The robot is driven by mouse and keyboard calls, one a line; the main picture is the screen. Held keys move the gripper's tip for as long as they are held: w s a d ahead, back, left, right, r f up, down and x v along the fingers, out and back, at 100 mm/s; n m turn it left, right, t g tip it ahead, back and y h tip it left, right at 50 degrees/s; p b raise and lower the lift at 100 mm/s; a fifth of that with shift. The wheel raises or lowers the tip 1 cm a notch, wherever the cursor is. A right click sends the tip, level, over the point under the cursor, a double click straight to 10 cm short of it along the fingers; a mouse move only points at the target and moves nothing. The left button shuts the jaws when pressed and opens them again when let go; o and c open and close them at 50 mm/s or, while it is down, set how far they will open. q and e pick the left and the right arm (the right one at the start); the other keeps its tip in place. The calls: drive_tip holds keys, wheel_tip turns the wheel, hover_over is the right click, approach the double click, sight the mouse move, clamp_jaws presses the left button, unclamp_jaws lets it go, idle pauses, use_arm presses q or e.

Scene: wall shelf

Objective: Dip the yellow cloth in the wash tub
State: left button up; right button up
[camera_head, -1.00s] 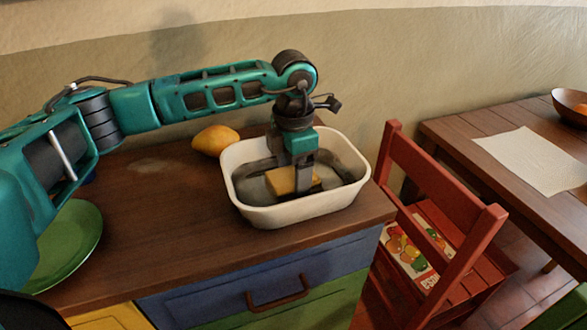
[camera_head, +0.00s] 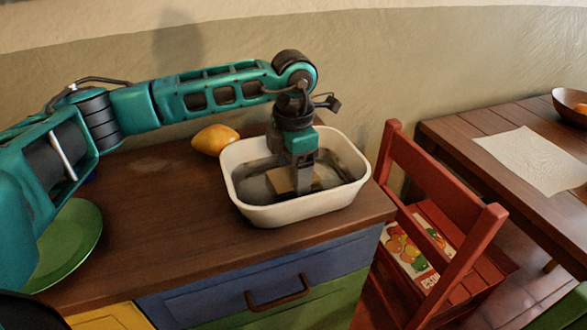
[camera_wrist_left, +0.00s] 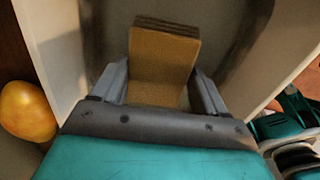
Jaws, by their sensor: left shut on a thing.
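The white wash tub (camera_head: 300,213) stands on the right end of the wooden cabinet top, with grey water inside. My left gripper (camera_head: 292,188) points straight down into the tub. It is shut on the cloth (camera_head: 280,181), a folded block low in the tub that now looks dull brown-yellow. In the left wrist view the cloth (camera_wrist_left: 162,60) sits between the two fingers of the gripper (camera_wrist_left: 160,85), inside the tub's pale walls (camera_wrist_left: 62,30). How deep the cloth is in the water is hard to tell. My right gripper is not in view.
A yellow mango-like fruit (camera_head: 215,140) lies behind the tub's left side. A green plate (camera_head: 70,245) is at the left. A red chair (camera_head: 440,190) stands just right of the cabinet, before a table (camera_head: 480,125). The middle of the top is clear.

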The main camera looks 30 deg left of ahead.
use_arm(q)
drive_tip(key=shift+s+f, duration=0.1)
drive_tip(key=shift+f, duration=0.1)
wheel_tip(320, 180, up, 7)
drive_tip(key=p, duration=0.4)
drive_tip(key=shift+p, duration=0.35)
wheel_tip(320, 180, up, 6)
drive_tip(key=p, duration=0.4)
drive_tip(key=shift+r, duration=0.15)
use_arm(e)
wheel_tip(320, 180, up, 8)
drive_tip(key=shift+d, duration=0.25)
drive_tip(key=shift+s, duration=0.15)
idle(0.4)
